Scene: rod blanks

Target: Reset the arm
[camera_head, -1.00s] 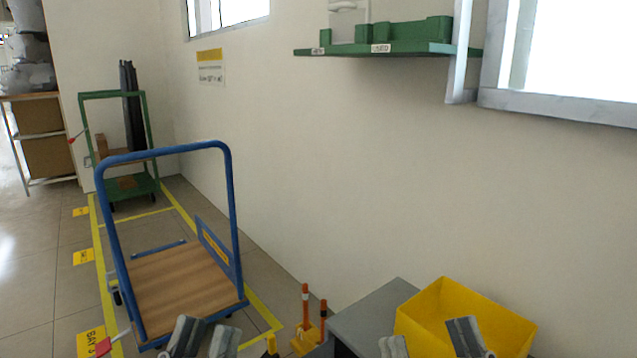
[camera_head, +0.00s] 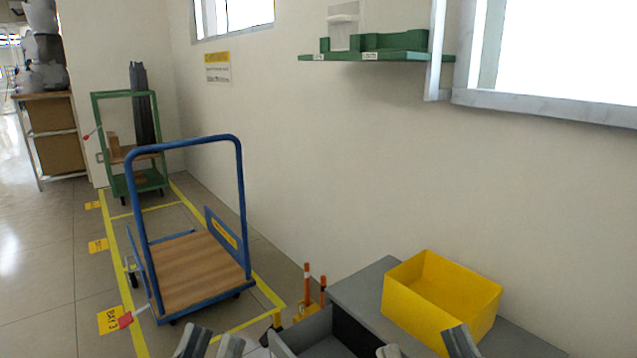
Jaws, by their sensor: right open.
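My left gripper (camera_head: 211,344) is at the bottom edge of the head view, left of centre. Its two grey fingers stand apart with nothing seen between them. My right gripper (camera_head: 428,350) is at the bottom edge, in front of the yellow bin (camera_head: 408,309). Its two fingers are wide apart, and no object shows between them. The lower parts of both grippers and both arms are cut off by the frame.
The yellow bin stands on a grey surface (camera_head: 352,287) by the wall. A grey open box (camera_head: 288,345) lies between my grippers. A blue trolley (camera_head: 205,296) stands at left in a yellow-marked bay, with a green cart (camera_head: 118,185) behind. A green shelf (camera_head: 385,56) hangs above.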

